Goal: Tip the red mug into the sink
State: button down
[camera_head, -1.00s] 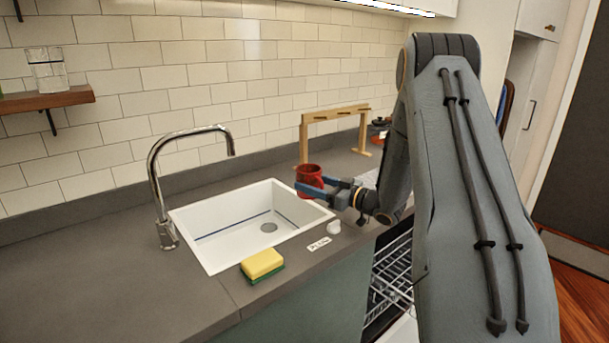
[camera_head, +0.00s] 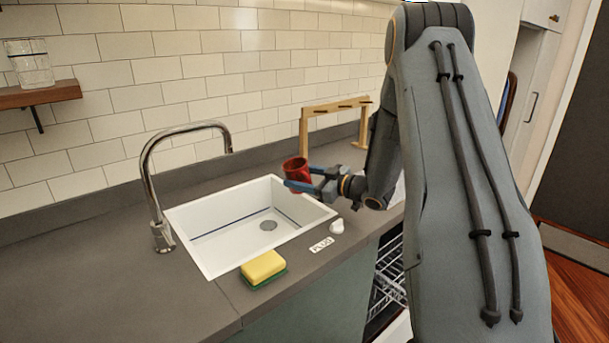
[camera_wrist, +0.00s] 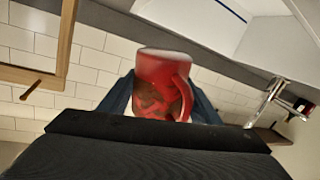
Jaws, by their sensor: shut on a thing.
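The red mug (camera_head: 296,170) is held in my gripper (camera_head: 299,180) above the right back part of the white sink (camera_head: 195,256). The mug looks slightly tilted in the head view. In the wrist view the mug (camera_wrist: 163,68) sits between the blue fingers of my gripper (camera_wrist: 160,95), with its handle toward the right. The inside of the mug is hidden, so I cannot tell what it holds.
A curved metal faucet (camera_head: 150,185) stands at the sink's left. A yellow and green sponge (camera_head: 263,268) lies at its front edge, near a small label (camera_head: 321,245) and a white knob-like object (camera_head: 337,226). A wooden frame (camera_head: 304,128) stands behind, right.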

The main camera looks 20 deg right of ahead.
jog(key=shift+a+f+n+g+h, duration=0.15)
jog(key=shift+a+n+h, duration=0.15)
jog(key=shift+a+n, duration=0.25)
jog(key=shift+a+f+n+g+h, duration=0.15)
jog(key=shift+a+n+h, duration=0.15)
jog(key=shift+a+n, duration=0.25)
jog(key=a+f+n+b, duration=0.1)
jog(key=a+f+n+g+h+b, duration=0.1)
jog(key=b, duration=0.1)
jog(key=shift+s+f+h, duration=0.1)
jog(key=shift+f+h, duration=0.2)
jog(key=shift+f, duration=0.05)
jog(key=shift+s+a+f+n+h+b, duration=0.15)
jog(key=shift+f+n+h+b, duration=0.1)
jog(key=shift+n+h+b, duration=0.2)
jog(key=shift+w+a+f+n+h+b, duration=0.15)
jog(key=shift+f+n+h+b, duration=0.1)
jog(key=shift+n+h+b, duration=0.15)
jog(key=shift+s+r, duration=0.1)
jog(key=shift+a+r+n+h+b, duration=0.2)
jog(key=shift+r+n+h+b, duration=0.4)
jog(key=shift+b, duration=0.2)
